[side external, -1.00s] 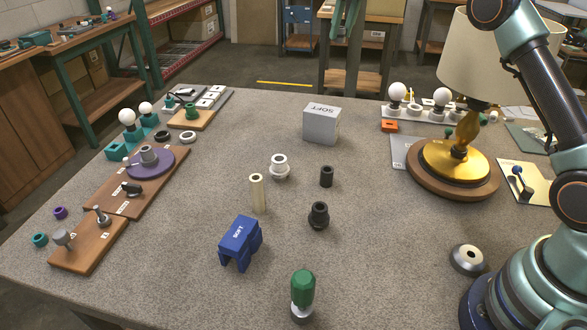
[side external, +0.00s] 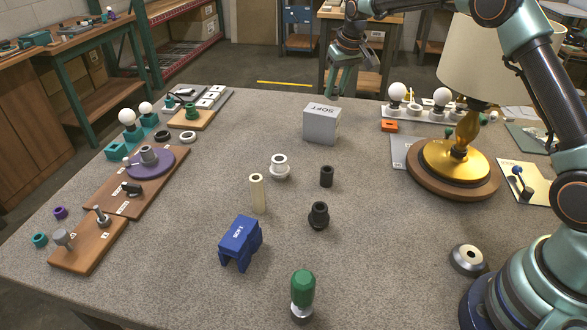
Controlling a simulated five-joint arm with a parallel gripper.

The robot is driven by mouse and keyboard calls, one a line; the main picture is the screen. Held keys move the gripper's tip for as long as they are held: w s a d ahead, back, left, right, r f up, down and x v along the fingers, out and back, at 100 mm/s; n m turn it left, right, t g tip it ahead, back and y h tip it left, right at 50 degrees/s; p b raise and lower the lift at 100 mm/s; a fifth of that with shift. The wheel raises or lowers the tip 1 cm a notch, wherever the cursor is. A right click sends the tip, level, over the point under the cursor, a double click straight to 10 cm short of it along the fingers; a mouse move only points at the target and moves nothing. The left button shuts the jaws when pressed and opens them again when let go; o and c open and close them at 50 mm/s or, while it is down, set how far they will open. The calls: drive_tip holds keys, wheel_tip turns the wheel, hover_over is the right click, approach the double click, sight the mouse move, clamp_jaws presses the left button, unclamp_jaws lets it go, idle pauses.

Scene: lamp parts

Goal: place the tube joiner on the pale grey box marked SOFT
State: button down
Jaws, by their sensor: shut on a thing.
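The pale grey box (side external: 321,125) marked SOFT stands upright near the table's far edge, and its top looks bare. My gripper (side external: 332,88) appears just above and behind the box in the side view, fingers pointing down. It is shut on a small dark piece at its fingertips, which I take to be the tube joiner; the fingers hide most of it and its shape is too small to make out. The gripper is apart from the box in the picture; its exact height and distance are hard to tell.
A white flanged ring (side external: 279,168), beige tube (side external: 257,194), black sleeve (side external: 327,176), black fitting (side external: 318,216), blue block (side external: 240,243) and green-handled tool (side external: 303,295) stand mid-table. A lamp (side external: 455,165) stands right of the box.

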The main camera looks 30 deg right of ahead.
sight(337, 96)
drive_tip(key=shift+f, duration=2.45)
drive_tip(key=shift+f, duration=0.15)
drive_tip(key=c, duration=0.6)
unclamp_jaws()
